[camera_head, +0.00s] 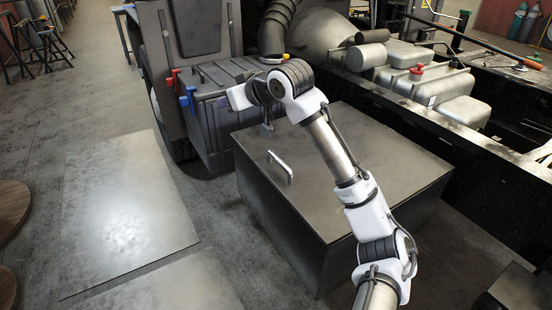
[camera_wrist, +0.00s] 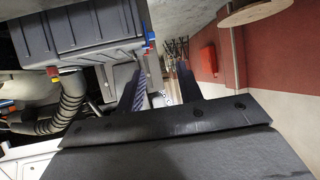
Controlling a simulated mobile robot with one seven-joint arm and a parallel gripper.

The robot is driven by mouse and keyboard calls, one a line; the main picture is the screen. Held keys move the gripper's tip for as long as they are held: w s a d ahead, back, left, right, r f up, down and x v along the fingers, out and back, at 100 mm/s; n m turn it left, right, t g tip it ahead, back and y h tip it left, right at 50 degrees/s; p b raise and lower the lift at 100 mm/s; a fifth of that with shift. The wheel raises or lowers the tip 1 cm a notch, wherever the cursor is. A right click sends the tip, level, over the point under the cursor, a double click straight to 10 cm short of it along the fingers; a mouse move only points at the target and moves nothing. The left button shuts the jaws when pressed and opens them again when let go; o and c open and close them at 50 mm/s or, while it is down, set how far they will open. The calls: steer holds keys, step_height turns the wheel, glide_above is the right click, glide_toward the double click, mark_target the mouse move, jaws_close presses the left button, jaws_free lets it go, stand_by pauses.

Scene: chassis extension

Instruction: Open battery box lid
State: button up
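A large dark box with a flat, closed lid (camera_head: 360,160) stands in the middle of the head view. A pale metal handle (camera_head: 280,167) rises from the lid near its left edge. The end of my arm is above the far left part of the lid, beyond the handle and apart from it. The fingers are hard to make out there. In the wrist view my gripper (camera_wrist: 161,65) has its two dark fingers spread, with nothing between them. The handle is not clearly seen in the wrist view.
A ribbed dark box (camera_head: 215,110) with red and blue caps stands behind the lid; it also shows in the wrist view (camera_wrist: 80,35). A chassis with grey tanks (camera_head: 415,90) runs along the right.

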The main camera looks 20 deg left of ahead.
steer(key=w+d+f+m+g+h, duration=0.1)
steer(key=d+f+m+g+h, duration=0.15)
steer(key=d, duration=0.65)
steer(key=w+d+f+m+g+h, duration=0.15)
steer(key=d+h, duration=0.25)
steer(key=d, duration=0.4)
steer(key=shift+n, duration=0.5)
steer(key=x, duration=0.4)
steer(key=p+x, duration=0.1)
steer(key=x, duration=0.8)
steer(key=shift+s+a+p, duration=0.15)
steer(key=shift+s+p, duration=0.1)
steer(key=shift+p, duration=0.1)
jaws_close()
steer(key=shift+r, duration=0.1)
